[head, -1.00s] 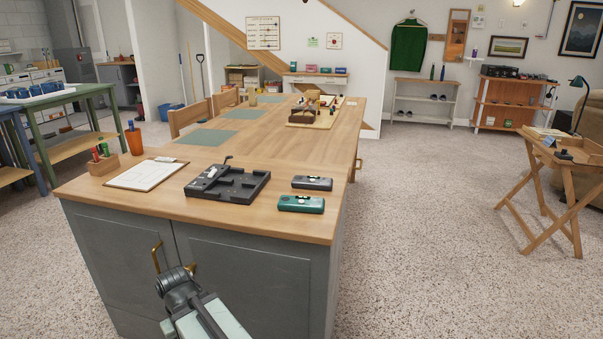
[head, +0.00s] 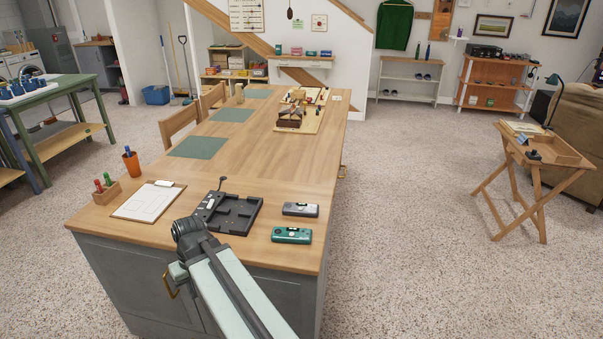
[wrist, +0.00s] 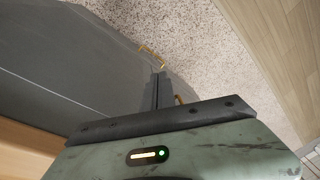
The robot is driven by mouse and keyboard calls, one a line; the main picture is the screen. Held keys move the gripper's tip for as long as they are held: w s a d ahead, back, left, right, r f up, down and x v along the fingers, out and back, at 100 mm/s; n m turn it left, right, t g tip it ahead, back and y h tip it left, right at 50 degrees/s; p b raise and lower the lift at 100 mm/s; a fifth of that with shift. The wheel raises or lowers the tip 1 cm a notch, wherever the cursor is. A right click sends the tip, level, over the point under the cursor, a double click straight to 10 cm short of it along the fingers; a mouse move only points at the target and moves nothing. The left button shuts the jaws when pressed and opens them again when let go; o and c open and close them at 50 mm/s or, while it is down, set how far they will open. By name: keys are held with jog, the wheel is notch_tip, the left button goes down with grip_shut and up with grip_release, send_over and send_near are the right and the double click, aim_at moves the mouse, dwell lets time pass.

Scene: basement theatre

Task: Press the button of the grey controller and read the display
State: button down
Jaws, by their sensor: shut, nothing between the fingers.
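The grey controller (head: 300,209) lies flat near the front right corner of the wooden countertop in the head view. A green controller (head: 291,235) of similar shape lies just in front of it. The button and display on the grey controller are too small to make out. My gripper (wrist: 158,78) shows in the wrist view with its dark fingers shut and empty. It is by the grey cabinet front, with brass handles beyond the fingers, and neither controller is in that view. In the head view, my arm's joint rises in front of the counter, left of the controllers.
A black tray-like device (head: 227,213) lies left of the controllers. A folding side table (head: 523,165) stands at right. The floor between is clear.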

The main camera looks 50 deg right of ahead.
jog(key=w+d+r+m+t+p, duration=0.1)
jog(key=d+r+p, duration=0.35)
jog(key=r, duration=0.25)
jog(key=w+d+r+p, duration=0.1)
jog(key=d+r+p, duration=0.2)
jog(key=r+p, duration=0.35)
notch_tip(320, 180, up, 10)
jog(key=m+t+p, duration=0.2)
jog(key=m+t, duration=0.3)
jog(key=t, duration=0.2)
send_over(301, 209)
jog(key=shift+s+d, duration=0.25)
jog(key=shift+s, duration=0.15)
jog(key=shift+f+b, duration=0.1)
jog(key=shift+b, duration=0.3)
notch_tip(301, 209, down, 9)
jog(key=b, duration=0.8)
jog(key=shift+b, duration=0.35)
jog(key=shift+r, duration=0.2)
